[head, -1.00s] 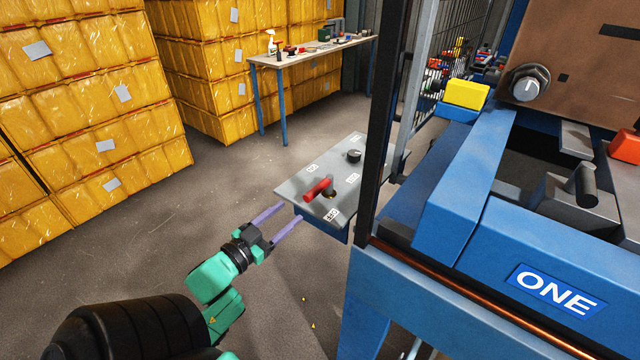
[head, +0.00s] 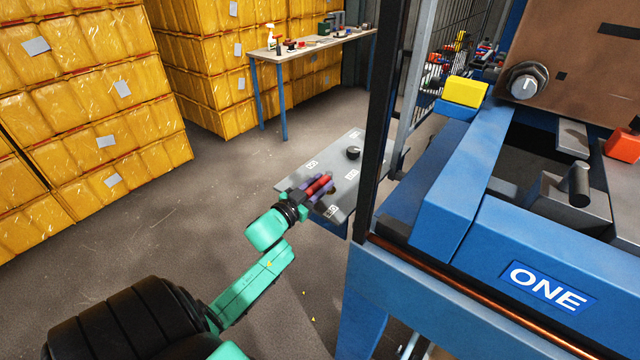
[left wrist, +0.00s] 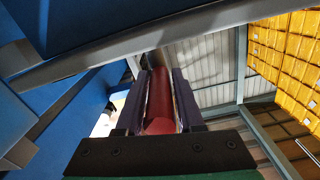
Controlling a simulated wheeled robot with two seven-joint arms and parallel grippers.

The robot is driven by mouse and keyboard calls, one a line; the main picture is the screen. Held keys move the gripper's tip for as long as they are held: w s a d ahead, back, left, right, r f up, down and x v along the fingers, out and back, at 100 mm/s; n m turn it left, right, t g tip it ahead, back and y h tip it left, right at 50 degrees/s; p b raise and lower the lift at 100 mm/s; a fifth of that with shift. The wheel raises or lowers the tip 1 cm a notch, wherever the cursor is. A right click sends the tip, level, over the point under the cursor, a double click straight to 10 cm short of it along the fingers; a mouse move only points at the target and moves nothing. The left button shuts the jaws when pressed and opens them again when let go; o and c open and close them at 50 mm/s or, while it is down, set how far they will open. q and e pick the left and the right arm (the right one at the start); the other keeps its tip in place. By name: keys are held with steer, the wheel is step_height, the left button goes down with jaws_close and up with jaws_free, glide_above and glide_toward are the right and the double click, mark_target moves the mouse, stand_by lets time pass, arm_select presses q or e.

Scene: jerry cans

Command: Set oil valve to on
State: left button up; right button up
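The oil valve has a red handle (head: 319,185) on a grey panel (head: 342,172), above a dark round base (head: 331,190). My left gripper (head: 315,187) is at the handle, with one purple finger on each side of it. In the left wrist view, the red handle (left wrist: 160,107) lies lengthwise between the two fingers (left wrist: 162,100). Thin light gaps show beside the handle, so the fingers look open around it. The fingers partly hide the handle. White labels sit on the panel, too small to read. My right gripper is not in view.
A black knob (head: 353,153) sits on the same panel, behind the handle. A black post (head: 381,120) and the blue machine (head: 450,200) stand close on the right. Yellow stacks (head: 90,100) and a workbench (head: 310,46) are farther back. The floor at left is clear.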

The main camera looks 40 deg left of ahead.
arm_select(q)
jaws_close()
stand_by(1.2)
